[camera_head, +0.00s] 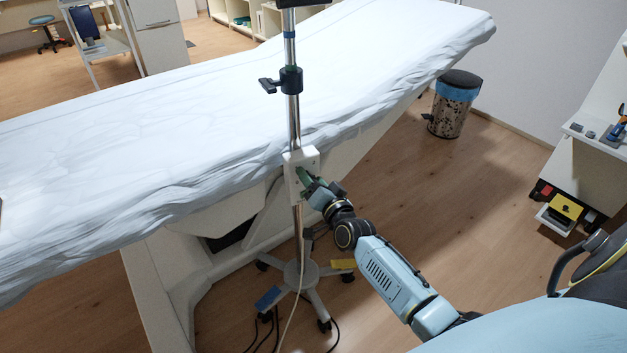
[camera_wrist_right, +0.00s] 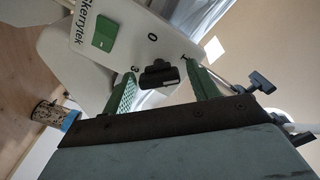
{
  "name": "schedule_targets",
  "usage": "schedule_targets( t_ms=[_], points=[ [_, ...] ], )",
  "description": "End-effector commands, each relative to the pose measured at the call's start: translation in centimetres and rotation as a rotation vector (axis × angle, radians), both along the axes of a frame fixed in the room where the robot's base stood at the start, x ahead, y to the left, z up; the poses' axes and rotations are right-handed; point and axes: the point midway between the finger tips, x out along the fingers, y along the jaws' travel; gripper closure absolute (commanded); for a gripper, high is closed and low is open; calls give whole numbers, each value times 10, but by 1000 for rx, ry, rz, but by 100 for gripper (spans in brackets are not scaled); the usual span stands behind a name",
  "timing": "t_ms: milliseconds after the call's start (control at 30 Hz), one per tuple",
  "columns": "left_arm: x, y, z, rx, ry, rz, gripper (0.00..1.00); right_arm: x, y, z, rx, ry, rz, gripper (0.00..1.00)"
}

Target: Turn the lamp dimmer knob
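The lamp's white control box (camera_head: 290,167) is fixed to the upright pole (camera_head: 291,115) in the head view. In the right wrist view the box (camera_wrist_right: 130,40) shows the lettering "Kerrytek", the figures 0 and 3, and a green switch (camera_wrist_right: 106,36). The black dimmer knob (camera_wrist_right: 158,74) sticks out of its face; its exact turn position is hard to read. My right gripper (camera_wrist_right: 160,84) is open, its green fingers on either side of the knob with visible gaps. In the head view the right gripper (camera_head: 318,185) is at the box and hides the knob. My left gripper is not in view.
The white-covered couch (camera_head: 180,130) lies behind the pole. The wheeled stand base (camera_head: 302,275) with cables is below. A black clamp handle (camera_head: 268,85) juts from the pole above the box. A bin (camera_head: 454,105) stands at the back right; floor between is clear.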

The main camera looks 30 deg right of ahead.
Motion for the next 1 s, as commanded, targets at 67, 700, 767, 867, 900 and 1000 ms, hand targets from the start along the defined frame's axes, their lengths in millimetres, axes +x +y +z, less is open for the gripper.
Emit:
schedule_targets(
  t_ms=[67,700,767,867,900,1000],
  points=[
    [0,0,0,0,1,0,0,0,0,0,0,0,0,38],
    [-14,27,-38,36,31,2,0,-59,6,2,-1,4,1,38],
    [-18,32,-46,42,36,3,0,-73,7,1,-2,5,1,38],
    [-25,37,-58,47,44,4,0,-94,9,1,-2,4,1,38],
    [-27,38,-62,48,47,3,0,-101,10,1,-1,4,1,38],
    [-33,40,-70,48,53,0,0,-117,11,1,0,3,0,38]
  ],
)
